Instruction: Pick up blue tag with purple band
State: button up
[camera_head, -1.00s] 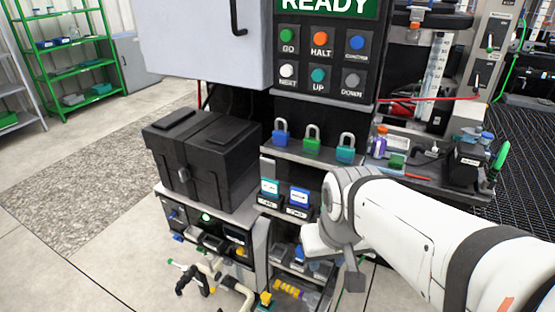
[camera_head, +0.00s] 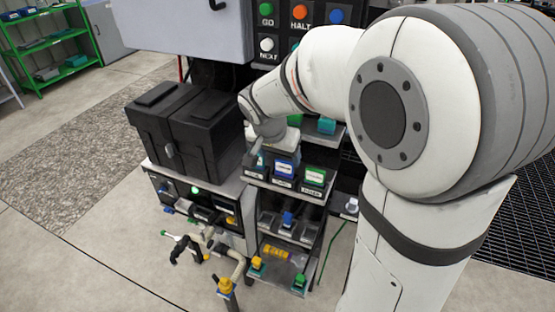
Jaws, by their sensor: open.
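The blue tag (camera_head: 285,168), with a white label, stands upright in a holder on the upper shelf of the black rack. I cannot make out a purple band on it at this size. A green tag (camera_head: 316,176) stands just to its right. My gripper (camera_head: 256,157) is open at the left end of this shelf, left of the blue tag and close to it. I cannot tell whether it touches anything. My wrist and gripper hide the teal tag's place at the left end.
A black case (camera_head: 188,130) stands close to the left of my gripper. A teal padlock (camera_head: 326,126) sits on the shelf above. Lower shelves hold small parts and a yellow cylinder (camera_head: 275,252). Pipes with a yellow fitting (camera_head: 225,286) stand in front. The floor at left is clear.

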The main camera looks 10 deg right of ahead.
aim_at(283, 166)
jog(key=p+x, duration=0.1)
jog(key=x, duration=0.5)
jog(key=shift+d+f, duration=0.1)
jog(key=shift+f, duration=0.15)
jog(key=shift+s, duration=0.1)
jog(key=c, duration=1)
